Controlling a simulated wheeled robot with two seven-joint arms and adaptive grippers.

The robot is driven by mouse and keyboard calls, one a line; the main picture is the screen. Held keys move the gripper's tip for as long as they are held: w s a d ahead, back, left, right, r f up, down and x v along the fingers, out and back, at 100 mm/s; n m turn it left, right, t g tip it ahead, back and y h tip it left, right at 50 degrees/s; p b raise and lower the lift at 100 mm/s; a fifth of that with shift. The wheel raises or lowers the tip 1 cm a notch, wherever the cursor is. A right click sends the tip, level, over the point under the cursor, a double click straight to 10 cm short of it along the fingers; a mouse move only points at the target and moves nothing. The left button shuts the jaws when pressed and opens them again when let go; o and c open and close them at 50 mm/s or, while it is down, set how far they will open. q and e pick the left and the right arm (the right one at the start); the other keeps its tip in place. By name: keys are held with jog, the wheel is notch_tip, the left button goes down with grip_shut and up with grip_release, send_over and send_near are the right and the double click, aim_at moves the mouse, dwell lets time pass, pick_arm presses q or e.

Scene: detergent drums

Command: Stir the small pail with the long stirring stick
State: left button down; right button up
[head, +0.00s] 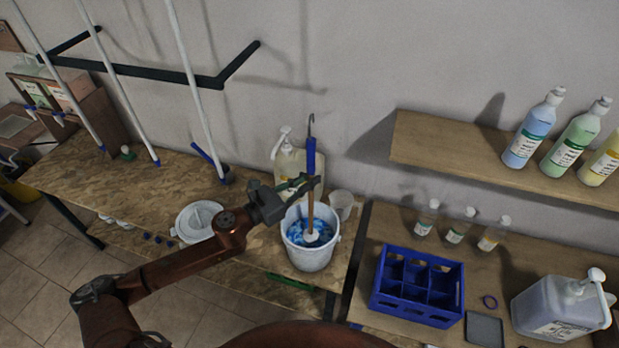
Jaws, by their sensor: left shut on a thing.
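The small pail (311,256) is white and stands on the wooden bench near its front edge, with blue liquid and pale foam inside. The long stirring stick (310,207) stands nearly upright in the pail. It has a blue grip, a hook at the top and a brown shaft, and a pale round part shows at the liquid. My left gripper (304,184) comes in from the left and is shut on the stick just above the pail's rim height. The stick's lower end is hidden in the liquid. My right gripper is out of view.
A white lid (199,221) lies left of the pail. A pump jug (290,165) and a white cup (342,203) stand close behind it. To the right are a blue divided crate (418,284), small bottles and a large jug (562,308). Long poles lean at the left.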

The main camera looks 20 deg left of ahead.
aim_at(309, 199)
pick_arm(q)
jog(key=shift+f+b, duration=3.2)
jog(key=shift+f, duration=1.15)
jog(key=shift+a, duration=0.15)
